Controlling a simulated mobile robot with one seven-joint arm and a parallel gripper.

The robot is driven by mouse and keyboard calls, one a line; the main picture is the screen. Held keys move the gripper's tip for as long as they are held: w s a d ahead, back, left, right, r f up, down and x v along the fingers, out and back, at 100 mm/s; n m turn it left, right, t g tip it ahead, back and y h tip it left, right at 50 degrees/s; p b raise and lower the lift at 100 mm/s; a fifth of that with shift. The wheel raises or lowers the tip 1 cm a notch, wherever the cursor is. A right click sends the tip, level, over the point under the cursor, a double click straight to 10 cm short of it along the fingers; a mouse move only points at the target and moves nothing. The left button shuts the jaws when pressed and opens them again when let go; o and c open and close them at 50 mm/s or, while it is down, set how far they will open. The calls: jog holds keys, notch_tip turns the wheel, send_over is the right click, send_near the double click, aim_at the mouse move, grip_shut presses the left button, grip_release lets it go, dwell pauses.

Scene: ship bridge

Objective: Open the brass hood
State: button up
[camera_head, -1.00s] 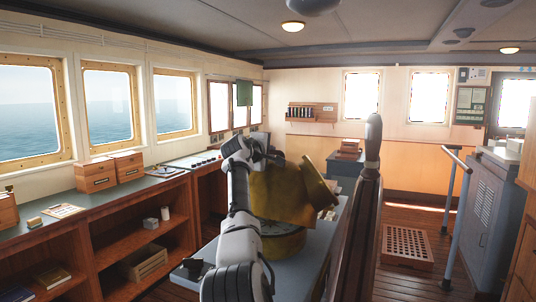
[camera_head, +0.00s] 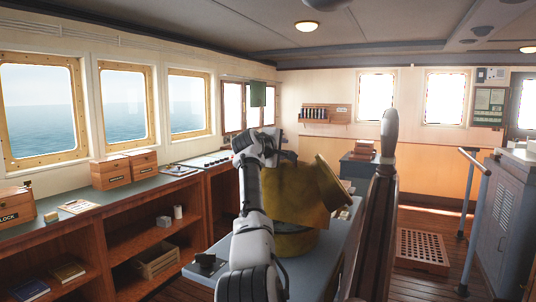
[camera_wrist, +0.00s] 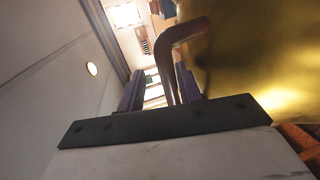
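The brass hood (camera_head: 292,195) stands on a blue-grey stand in the middle of the head view, with a short round tube sticking out at its upper right. A round brass bowl (camera_head: 297,243) shows below it. In the wrist view the hood (camera_wrist: 255,55) fills the upper right. A brown curved bar handle (camera_wrist: 172,52) comes off the hood and runs down between the fingers of my gripper (camera_wrist: 158,92). The fingers stand apart, with a gap visible left of the bar. Contact with the right finger is unclear. In the head view my arm partly hides the hood's left side.
A tall wooden post (camera_head: 382,220) stands just right of the hood. A long counter (camera_head: 105,205) with wooden boxes (camera_head: 125,168) runs along the left windows. A grating (camera_head: 422,250) lies on the floor at right, near a rail (camera_head: 474,215) and a grey cabinet (camera_head: 505,220).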

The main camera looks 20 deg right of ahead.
jog(key=b+v, duration=0.7)
jog(key=v, duration=0.5)
jog(key=shift+s+a+r, duration=0.2)
jog(key=shift+a, duration=0.1)
jog(key=shift+f, duration=0.1)
